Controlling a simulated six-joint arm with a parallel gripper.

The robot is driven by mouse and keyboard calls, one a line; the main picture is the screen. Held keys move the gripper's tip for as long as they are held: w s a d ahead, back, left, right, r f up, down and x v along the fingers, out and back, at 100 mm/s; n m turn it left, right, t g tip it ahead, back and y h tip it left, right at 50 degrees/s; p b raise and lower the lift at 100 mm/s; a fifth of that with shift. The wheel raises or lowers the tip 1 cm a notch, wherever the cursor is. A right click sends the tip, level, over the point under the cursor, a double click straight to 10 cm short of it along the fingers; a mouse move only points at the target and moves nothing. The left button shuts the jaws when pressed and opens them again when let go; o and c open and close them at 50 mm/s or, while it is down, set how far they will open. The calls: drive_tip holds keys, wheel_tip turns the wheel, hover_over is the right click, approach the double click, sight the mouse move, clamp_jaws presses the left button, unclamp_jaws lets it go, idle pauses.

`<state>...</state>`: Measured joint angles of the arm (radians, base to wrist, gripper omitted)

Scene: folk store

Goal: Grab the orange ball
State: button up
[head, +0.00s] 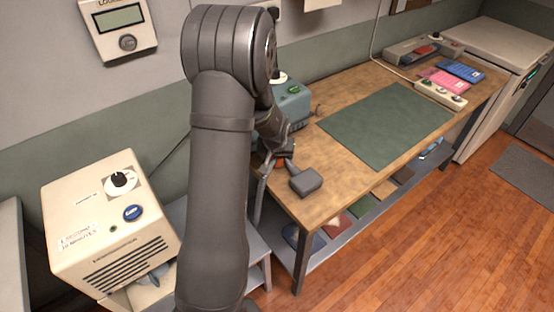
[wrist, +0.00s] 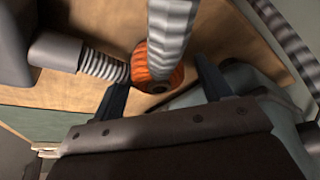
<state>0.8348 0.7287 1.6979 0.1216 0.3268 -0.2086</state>
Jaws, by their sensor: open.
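The orange ball (wrist: 174,76) lies on or just above the wooden table top in the wrist view, partly covered by a ribbed grey hose-like part (wrist: 172,30). My gripper (wrist: 163,74) is open, with one dark finger on each side of the ball; I cannot tell whether they touch it. In the head view, a small orange patch (head: 281,160) shows at the near left corner of the table, beside my gripper (head: 275,158). Most of the ball is hidden there by my wrist and arm.
A dark grey block with a ribbed handle (wrist: 98,65) lies close left of the ball; it also shows in the head view (head: 306,182). A teal machine (head: 293,105) stands behind. The green mat (head: 385,122) is clear. A cream machine (head: 110,225) stands left.

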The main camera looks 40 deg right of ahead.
drive_tip(key=c, duration=1)
drive_tip(key=shift+c, duration=0.2)
drive_tip(key=shift+r, duration=0.15)
